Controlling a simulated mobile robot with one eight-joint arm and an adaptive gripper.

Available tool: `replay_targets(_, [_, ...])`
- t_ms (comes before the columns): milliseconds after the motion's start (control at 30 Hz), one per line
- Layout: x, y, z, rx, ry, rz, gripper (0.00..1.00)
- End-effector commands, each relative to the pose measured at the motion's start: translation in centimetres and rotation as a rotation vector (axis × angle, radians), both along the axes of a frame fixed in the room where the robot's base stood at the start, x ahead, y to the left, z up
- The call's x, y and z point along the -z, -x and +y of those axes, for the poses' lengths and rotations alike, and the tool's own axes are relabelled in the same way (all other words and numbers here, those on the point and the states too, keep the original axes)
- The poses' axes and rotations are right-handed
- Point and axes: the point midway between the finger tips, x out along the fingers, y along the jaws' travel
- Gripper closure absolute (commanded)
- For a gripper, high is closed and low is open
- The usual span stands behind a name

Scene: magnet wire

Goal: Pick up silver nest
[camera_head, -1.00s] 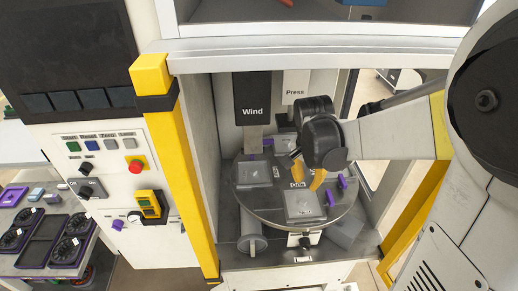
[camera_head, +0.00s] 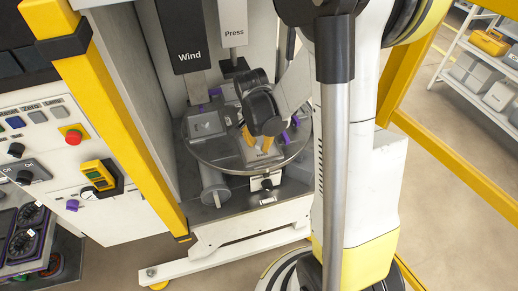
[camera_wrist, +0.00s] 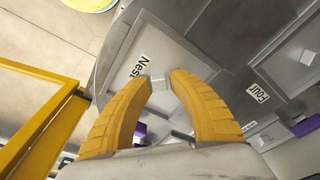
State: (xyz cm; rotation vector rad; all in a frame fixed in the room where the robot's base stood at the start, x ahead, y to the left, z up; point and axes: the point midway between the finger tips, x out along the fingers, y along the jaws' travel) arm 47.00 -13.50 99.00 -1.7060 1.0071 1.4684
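The silver nest (camera_head: 259,155) is a square grey plate labelled "Nest" on the near side of the round turntable. The nest looks flat on the turntable. The contact low on the block is partly hidden.
The turntable (camera_head: 200,148) carries several other grey plates and purple pieces. The dark "Wind" unit (camera_head: 187,40) and the "Press" unit (camera_head: 233,25) hang above. A yellow post (camera_head: 115,120) stands left, and a yellow rail (camera_head: 450,160) runs along the right.

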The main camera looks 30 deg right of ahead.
Motion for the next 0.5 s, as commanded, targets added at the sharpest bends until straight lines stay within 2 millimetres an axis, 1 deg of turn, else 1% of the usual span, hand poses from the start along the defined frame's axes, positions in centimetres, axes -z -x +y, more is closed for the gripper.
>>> replay_targets(167, [-0.06,0.02,0.00,0.000,0.000,0.000,0.77])
replay_targets(233, [-0.06,0.02,0.00,0.000,0.000,0.000,0.96])
replay_targets(267, [-0.07,0.02,0.00,0.000,0.000,0.000,1.00])
replay_targets(500, [-0.07,0.02,0.00,0.000,0.000,0.000,1.00])
